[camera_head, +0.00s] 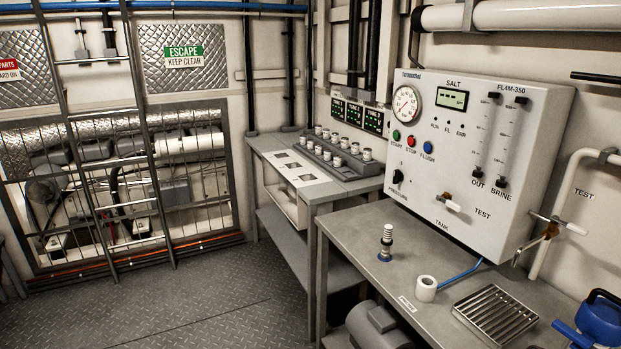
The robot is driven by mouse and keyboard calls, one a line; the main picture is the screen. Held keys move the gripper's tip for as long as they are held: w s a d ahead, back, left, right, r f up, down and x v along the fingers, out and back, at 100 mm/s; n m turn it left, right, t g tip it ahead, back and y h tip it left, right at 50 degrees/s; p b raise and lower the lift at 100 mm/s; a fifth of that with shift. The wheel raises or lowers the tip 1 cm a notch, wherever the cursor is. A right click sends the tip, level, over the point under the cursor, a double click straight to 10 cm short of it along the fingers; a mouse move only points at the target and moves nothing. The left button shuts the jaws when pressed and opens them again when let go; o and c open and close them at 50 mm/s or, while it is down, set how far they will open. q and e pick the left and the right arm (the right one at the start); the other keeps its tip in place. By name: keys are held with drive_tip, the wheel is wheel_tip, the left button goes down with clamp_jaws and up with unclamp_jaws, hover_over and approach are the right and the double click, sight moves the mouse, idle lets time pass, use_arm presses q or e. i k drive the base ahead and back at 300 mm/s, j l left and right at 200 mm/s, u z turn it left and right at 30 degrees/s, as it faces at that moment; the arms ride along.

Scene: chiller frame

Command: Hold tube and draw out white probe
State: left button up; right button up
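A small upright piece (386,243) with a pale ribbed upper part and a dark blue foot stands on the near grey bench (350,222). It may be the tube with the white probe in it, but it is too small to tell the two apart. A thin blue hose (461,273) runs along the bench below the control panel. Neither of my grippers is in view.
A white roll (426,289) and a slatted metal drain (497,315) are on the bench. A blue container (601,318) is at the lower right. The control panel (470,150) and a test valve (550,228) rise behind. The bench's left part is clear.

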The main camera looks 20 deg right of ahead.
sight(388, 228)
drive_tip(key=i+z, duration=0.1)
drive_tip(key=i, duration=0.35)
drive_tip(key=i+j+z, duration=0.1)
drive_tip(key=i, duration=0.35)
drive_tip(key=i+j+z, duration=0.15)
drive_tip(key=i, duration=0.35)
